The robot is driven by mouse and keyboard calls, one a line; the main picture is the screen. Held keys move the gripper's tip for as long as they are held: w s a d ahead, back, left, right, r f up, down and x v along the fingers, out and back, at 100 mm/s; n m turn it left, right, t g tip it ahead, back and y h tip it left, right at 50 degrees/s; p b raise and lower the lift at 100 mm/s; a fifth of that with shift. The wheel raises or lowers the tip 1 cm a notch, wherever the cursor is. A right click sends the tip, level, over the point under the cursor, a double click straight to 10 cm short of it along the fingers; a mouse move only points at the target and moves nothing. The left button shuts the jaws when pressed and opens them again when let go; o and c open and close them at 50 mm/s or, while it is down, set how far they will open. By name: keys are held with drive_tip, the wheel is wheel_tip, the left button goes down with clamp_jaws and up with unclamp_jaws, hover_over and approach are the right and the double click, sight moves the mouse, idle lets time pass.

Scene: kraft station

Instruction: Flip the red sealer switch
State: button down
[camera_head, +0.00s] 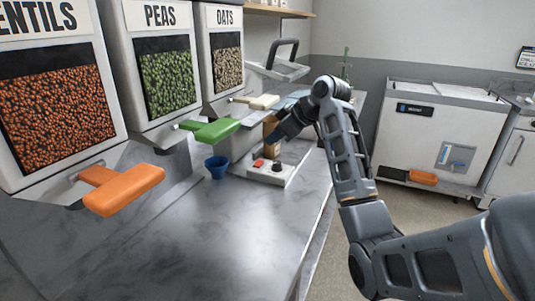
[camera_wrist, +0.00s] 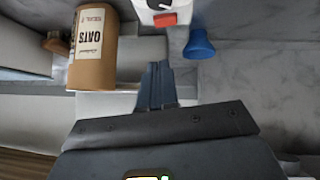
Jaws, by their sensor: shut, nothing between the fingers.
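The red switch (camera_head: 258,163) sits on top of a low white sealer base (camera_head: 270,176) on the counter, with a dark knob (camera_head: 277,167) beside it. In the wrist view the red switch (camera_wrist: 165,19) shows at the top edge, on part of the white sealer (camera_wrist: 148,5). My gripper (camera_head: 272,143) is above and just behind the sealer in the head view, apart from the switch. In the wrist view my gripper's fingers (camera_wrist: 158,66) are together and empty, pointing toward the switch with a gap between.
A blue funnel-like cup (camera_head: 217,167) stands left of the sealer. A brown oats bag (camera_wrist: 93,47) stands close to my fingers. Dispensers with orange (camera_head: 122,190), green (camera_head: 211,130) and cream (camera_head: 257,101) handles line the left. The front counter (camera_head: 190,250) is clear.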

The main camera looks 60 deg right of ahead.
sight(261, 160)
drive_tip(key=x, duration=0.3)
drive_tip(key=shift+w+f, duration=0.15)
wheel_tip(261, 160, down, 3)
drive_tip(key=shift+d+r, duration=0.2)
drive_tip(key=shift+r, duration=0.05)
drive_tip(key=shift+w+d+f+p, duration=0.15)
drive_tip(key=shift+f+p, duration=0.15)
drive_tip(key=shift+f, duration=0.5)
drive_tip(key=shift+d+f+y+p, duration=0.2)
drive_tip(key=shift+y+p, duration=0.1)
drive_tip(key=shift+p, duration=0.15)
drive_tip(key=shift+f, duration=0.15)
drive_tip(key=shift+a, duration=0.1)
